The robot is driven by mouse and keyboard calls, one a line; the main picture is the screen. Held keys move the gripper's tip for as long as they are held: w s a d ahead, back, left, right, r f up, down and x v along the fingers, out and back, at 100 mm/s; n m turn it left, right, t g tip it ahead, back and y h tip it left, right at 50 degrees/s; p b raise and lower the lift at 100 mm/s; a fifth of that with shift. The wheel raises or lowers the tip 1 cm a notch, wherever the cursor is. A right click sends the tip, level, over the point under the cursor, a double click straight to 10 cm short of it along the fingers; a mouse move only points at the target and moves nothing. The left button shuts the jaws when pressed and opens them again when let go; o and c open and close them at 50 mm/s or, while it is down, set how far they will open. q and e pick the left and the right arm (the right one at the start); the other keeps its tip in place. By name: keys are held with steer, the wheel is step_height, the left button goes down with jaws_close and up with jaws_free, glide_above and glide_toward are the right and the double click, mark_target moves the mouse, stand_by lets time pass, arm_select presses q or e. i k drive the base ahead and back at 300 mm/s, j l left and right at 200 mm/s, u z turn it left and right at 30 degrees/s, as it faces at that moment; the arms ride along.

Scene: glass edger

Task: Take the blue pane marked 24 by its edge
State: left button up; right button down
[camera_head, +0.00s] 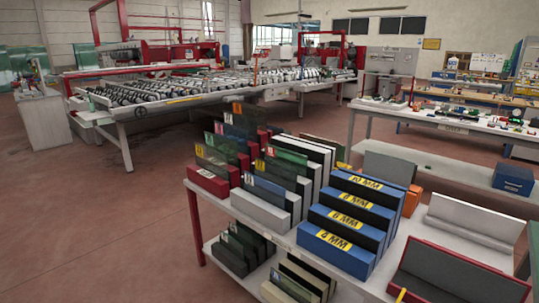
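Several upright panes stand in slotted racks on the near table, each with a small tag at its upper left corner. A blue-grey pane (268,190) stands at the front of the middle rack, behind a white block. Dark, green and red panes stand behind and to its left. The tag numbers are too small to read, so I cannot tell which pane is marked 24. Only the upper parts of most panes show, as the rows overlap. Neither of my grippers is in view.
Blue blocks labelled in MM (338,254) stand right of the panes. An open red case (455,280) and a grey tray (475,222) lie further right. More panes stand on the lower shelf (212,250). A roller machine (165,95) is behind. The floor at left is clear.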

mark_target(273, 194)
steer(key=i+j, duration=0.55)
steer(key=i+j+u, duration=0.1)
steer(key=i+j, duration=0.4)
steer(key=i, duration=0.25)
